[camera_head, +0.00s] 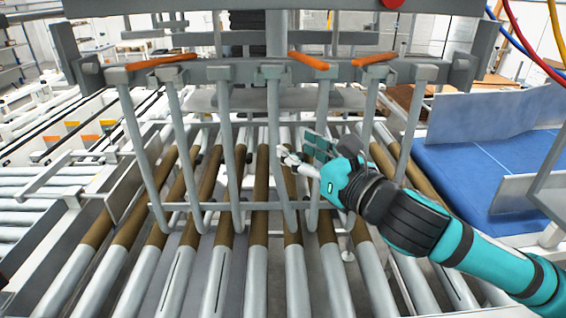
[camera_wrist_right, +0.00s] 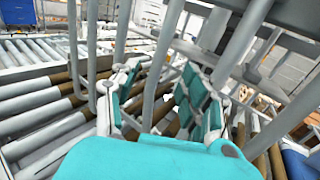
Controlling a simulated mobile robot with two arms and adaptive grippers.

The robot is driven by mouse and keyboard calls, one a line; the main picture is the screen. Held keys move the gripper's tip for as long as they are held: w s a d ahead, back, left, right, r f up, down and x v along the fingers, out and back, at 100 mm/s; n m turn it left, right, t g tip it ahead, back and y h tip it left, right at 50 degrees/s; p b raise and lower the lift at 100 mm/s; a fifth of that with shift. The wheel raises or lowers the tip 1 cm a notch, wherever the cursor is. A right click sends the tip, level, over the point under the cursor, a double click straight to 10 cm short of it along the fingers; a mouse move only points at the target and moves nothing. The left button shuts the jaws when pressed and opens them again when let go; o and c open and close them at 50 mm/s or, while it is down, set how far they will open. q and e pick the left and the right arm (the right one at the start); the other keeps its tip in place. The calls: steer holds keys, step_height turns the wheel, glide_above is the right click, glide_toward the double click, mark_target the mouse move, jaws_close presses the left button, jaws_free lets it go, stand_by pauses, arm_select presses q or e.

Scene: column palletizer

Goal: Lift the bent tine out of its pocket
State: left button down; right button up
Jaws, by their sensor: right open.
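A row of grey tines (camera_head: 230,130) hangs from pockets on a crossbar (camera_head: 245,73) above the roller conveyor. The middle tine (camera_head: 273,110) slants right toward its lower end, close to its right neighbour; it looks like the bent one, but I cannot be sure. My right gripper (camera_head: 300,152) is open beside this tine, about halfway down the row. In the right wrist view, my right gripper (camera_wrist_right: 158,100) has its teal-padded fingers spread, and a tine (camera_wrist_right: 165,55) passes across the gap. I cannot tell whether it lies between the fingers or beyond them. My left gripper is not in view.
Orange strips (camera_head: 308,60) lie along the crossbar. Brown-and-grey rollers (camera_head: 262,200) run below the tines. A blue surface with grey guards (camera_head: 470,170) stands at the right. Neighbouring tines leave only narrow gaps around my right gripper.

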mark_target(276, 134)
steer(key=x, duration=0.3)
steer(key=p+x, duration=0.2)
steer(key=x, duration=0.3)
steer(key=shift+w+a, duration=0.1)
steer(key=shift+a, duration=0.05)
steer(key=shift+w+a, duration=0.15)
steer(key=shift+w, duration=0.1)
steer(key=shift+s, duration=0.1)
steer(key=shift+c, duration=0.4)
jaws_close()
steer(key=shift+r, duration=0.1)
